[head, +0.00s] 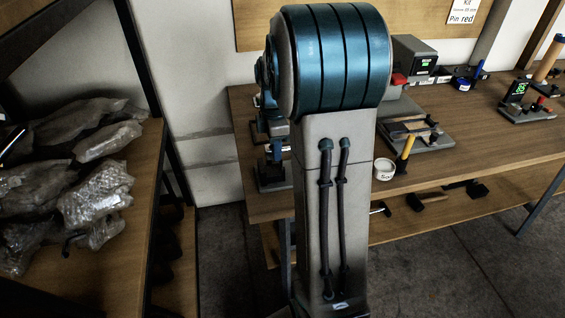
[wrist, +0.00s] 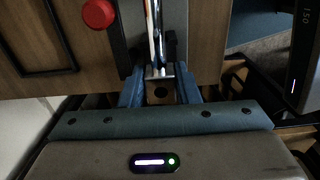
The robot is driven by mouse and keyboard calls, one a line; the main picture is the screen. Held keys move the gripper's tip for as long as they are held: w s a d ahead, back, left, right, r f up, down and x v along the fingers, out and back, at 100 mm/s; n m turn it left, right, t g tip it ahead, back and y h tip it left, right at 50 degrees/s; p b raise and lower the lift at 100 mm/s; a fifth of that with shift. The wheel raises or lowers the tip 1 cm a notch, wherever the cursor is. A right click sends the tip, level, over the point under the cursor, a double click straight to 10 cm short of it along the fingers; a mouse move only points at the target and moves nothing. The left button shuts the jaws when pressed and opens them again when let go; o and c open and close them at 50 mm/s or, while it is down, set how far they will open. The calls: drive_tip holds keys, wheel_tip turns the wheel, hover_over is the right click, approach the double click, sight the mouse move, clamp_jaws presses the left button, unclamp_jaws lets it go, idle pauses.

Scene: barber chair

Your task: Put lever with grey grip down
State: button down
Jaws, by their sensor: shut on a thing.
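In the wrist view my gripper (wrist: 159,80) has its two blue fingers closed on a small grey piece (wrist: 158,72), which looks like the grey grip of the lever. Bright metal rods (wrist: 154,30) run up from it over a grey upright plate. The lever's far end and its pivot cannot be made out. In the head view my own arm stands in front of the bench and hides the lever and the gripper's tips.
A red knob (wrist: 97,14) is left of the gripper. The wooden bench (head: 225,200) also shows in the head view (head: 480,165). It carries a white cup (head: 384,169), a yellow-handled tool (head: 405,153) and several devices. Shelves with plastic-wrapped packages (head: 95,195) stand at left.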

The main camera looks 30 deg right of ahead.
sight(277, 169)
drive_tip(key=shift+f, duration=2.5)
drive_tip(key=shift+f, duration=0.1)
drive_tip(key=c, duration=1.5)
unclamp_jaws()
drive_tip(key=shift+f, duration=0.15)
drive_tip(key=shift+o, duration=0.7)
